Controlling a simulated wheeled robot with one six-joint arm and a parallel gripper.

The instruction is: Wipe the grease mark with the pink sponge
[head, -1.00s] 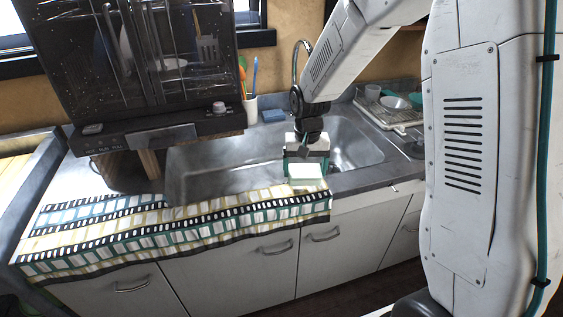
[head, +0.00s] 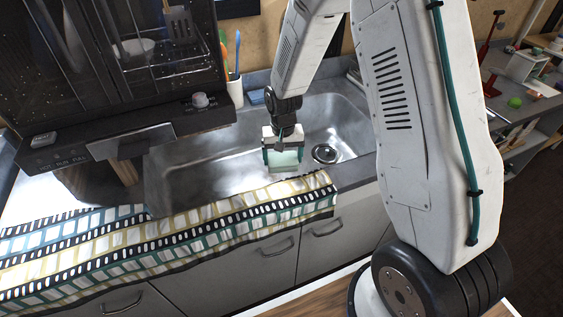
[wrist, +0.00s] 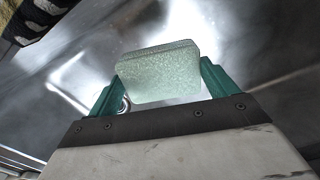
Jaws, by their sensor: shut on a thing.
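My gripper (head: 284,158) is shut on a pale green, rounded sponge-like block (wrist: 158,78). The block sits between the teal fingers in the wrist view, and it also shows in the head view (head: 285,161). It looks pale green, not pink, and no pink sponge is in view. My gripper points down over the right part of the steel sink (head: 215,165), close to its front edge. I cannot tell whether the block touches anything. I cannot make out a grease mark; the sink shows bright reflections and cloudy patches.
A striped cloth (head: 160,238) covers the counter front, left of my gripper. A dark oven-like cabinet (head: 130,90) overhangs the sink's left end. A blue block (head: 256,97) and a white cup with utensils (head: 235,90) stand behind the sink. The drain (head: 326,153) is right of my gripper.

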